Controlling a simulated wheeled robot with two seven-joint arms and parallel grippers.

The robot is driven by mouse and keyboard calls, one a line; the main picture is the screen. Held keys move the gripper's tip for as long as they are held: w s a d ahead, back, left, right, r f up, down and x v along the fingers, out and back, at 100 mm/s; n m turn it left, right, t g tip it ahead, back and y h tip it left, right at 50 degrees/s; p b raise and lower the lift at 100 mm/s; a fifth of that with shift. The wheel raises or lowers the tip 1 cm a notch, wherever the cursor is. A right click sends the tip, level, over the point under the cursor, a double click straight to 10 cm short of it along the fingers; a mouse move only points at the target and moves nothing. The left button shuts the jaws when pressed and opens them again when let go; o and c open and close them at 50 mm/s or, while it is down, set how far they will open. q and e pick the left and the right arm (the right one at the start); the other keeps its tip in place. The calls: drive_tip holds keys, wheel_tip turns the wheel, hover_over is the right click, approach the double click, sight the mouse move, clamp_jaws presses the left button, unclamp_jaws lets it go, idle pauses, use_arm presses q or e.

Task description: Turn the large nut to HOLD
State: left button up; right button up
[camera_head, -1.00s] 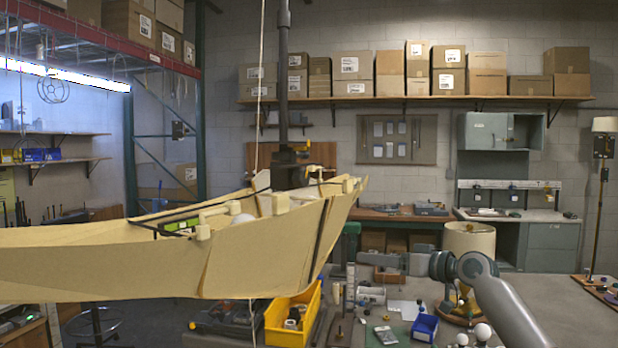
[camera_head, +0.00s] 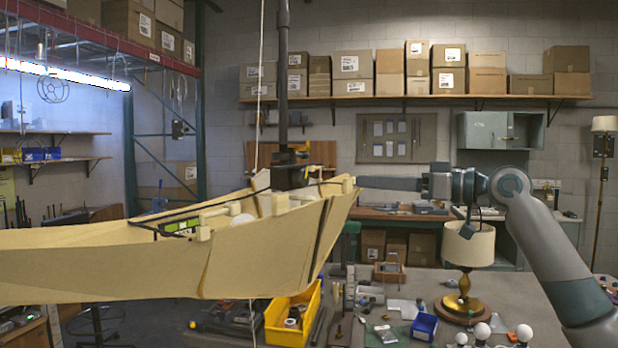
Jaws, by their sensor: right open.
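A large cream shade-like frame (camera_head: 265,260) hangs across the left and middle of the view. A dark vertical pole (camera_head: 283,70) comes down to a black fitting (camera_head: 290,172) at its top. I cannot make out which part is the large nut; its marking is not readable here. My right gripper (camera_head: 362,184) is raised level, its fingers pointing left just beyond the frame's right tip. It is open and apart from the black fitting, with nothing seen in it. The fingers overlap side-on. My left gripper is not in view.
A brass table lamp (camera_head: 463,303) with a cream shade stands on the workbench below my right arm. A yellow bin (camera_head: 293,318), a blue bin (camera_head: 424,328) and several white bulbs also sit there. A thin cord (camera_head: 258,100) hangs left of the pole.

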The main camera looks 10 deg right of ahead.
sight(305, 177)
drive_tip(key=p+x, duration=0.7)
drive_tip(key=x, duration=0.8)
drive_tip(key=shift+w+a+r, duration=0.1)
drive_tip(key=shift+w+a, duration=0.1)
drive_tip(key=shift+w, duration=0.05)
drive_tip(key=shift+w+a, duration=0.45)
drive_tip(key=shift+a, duration=0.05)
drive_tip(key=c, duration=1)
